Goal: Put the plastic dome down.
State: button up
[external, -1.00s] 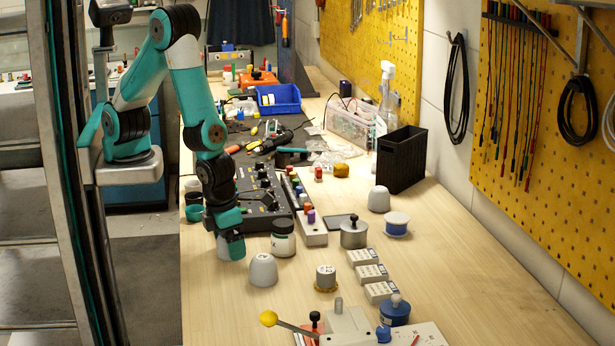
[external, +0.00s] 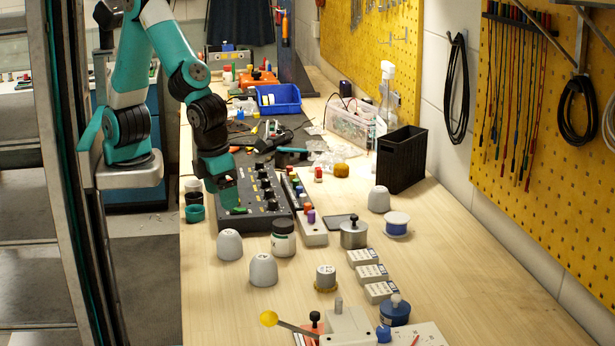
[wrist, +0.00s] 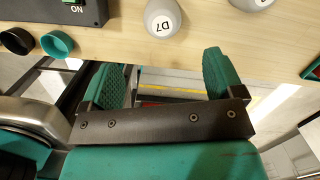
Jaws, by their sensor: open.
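A pale grey plastic dome (external: 229,245) stands upright on the wooden bench, in front of the black control box. A second grey dome (external: 263,271) stands close to its right and nearer the camera, and a third (external: 379,199) stands farther right. My gripper (external: 228,198) is above and behind the first dome, apart from it. In the wrist view, my gripper (wrist: 163,78) has its two teal fingers wide apart with nothing between them. A dome marked D7 (wrist: 162,18) lies beyond the fingertips there, and part of another dome (wrist: 250,3) is cut off at the top edge.
The black control box (external: 257,197) is close to my gripper. Black and teal cups (external: 194,213) stand at the bench's left edge. A jar (external: 283,238) stands right of the first dome. The front left of the bench is clear.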

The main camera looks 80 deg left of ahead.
jog(key=w+a+r+n+y, duration=0.1)
jog(key=w+a+r+n, duration=0.25)
jog(key=a+n, duration=0.6)
jog(key=w+a+r+n+y, duration=0.1)
jog(key=w+a+r+n, duration=0.25)
jog(key=a+n, duration=0.6)
jog(key=s+a+r+n, duration=0.1)
jog(key=s+a+n, duration=0.3)
jog(key=a+n, duration=0.3)
jog(key=s+a+r+n+g+y, duration=0.1)
jog(key=s+a+n, duration=0.3)
jog(key=a+n, duration=0.2)
jog(key=s+a+r+n, duration=0.1)
jog(key=s+a+n, duration=0.3)
jog(key=a+n, duration=0.3)
jog(key=a, duration=0.3)
jog(key=shift+s+a+r+n+y, duration=0.2)
jog(key=shift+s+a+n+y, duration=0.1)
jog(key=shift+a+y, duration=0.1)
